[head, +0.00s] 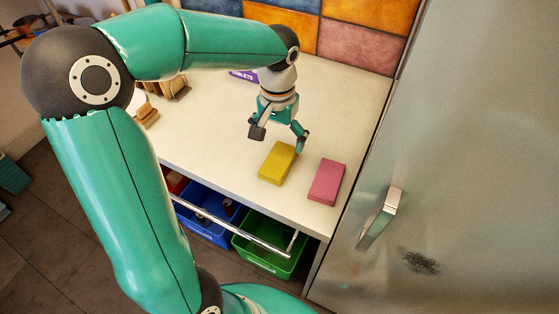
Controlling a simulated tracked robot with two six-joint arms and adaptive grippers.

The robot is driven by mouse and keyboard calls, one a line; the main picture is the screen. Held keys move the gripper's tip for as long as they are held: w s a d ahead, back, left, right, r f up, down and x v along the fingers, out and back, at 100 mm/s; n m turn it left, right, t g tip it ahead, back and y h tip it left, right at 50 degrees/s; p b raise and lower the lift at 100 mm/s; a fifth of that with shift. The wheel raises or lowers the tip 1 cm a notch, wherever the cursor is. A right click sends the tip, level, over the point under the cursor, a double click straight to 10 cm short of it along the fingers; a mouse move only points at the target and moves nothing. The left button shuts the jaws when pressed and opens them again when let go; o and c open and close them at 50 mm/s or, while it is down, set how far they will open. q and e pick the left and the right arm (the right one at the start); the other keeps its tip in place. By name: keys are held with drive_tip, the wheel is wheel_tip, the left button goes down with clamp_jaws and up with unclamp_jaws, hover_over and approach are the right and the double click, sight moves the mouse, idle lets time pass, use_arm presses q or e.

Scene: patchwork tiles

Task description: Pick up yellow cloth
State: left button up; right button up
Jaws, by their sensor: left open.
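A yellow cloth (277,163), folded into a block-like shape, lies on the white counter (220,145). A pink cloth (326,182) of similar shape lies to its right, with a small gap between them. My left gripper (279,141) is open and empty. It points down just behind the yellow cloth, with its fingers spread. From this angle I cannot tell how high it is above the counter. My right gripper is not in view.
A large metal fridge (455,170) with a handle (379,217) stands close on the right. Below the counter are a blue bin (207,228) and a green bin (262,262) behind a rail. A purple package (243,75) and wooden items (170,85) stand further back.

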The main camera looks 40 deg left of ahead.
sight(279, 159)
use_arm(q)
wheel_tip(279, 159, down, 2)
drive_tip(key=shift+s+f, duration=0.1)
drive_tip(key=shift+f+p, duration=0.5)
drive_tip(key=shift+f, duration=2)
drive_tip(key=c, duration=1.1)
drive_tip(key=shift+r, duration=0.1)
wheel_tip(279, 159, up, 20)
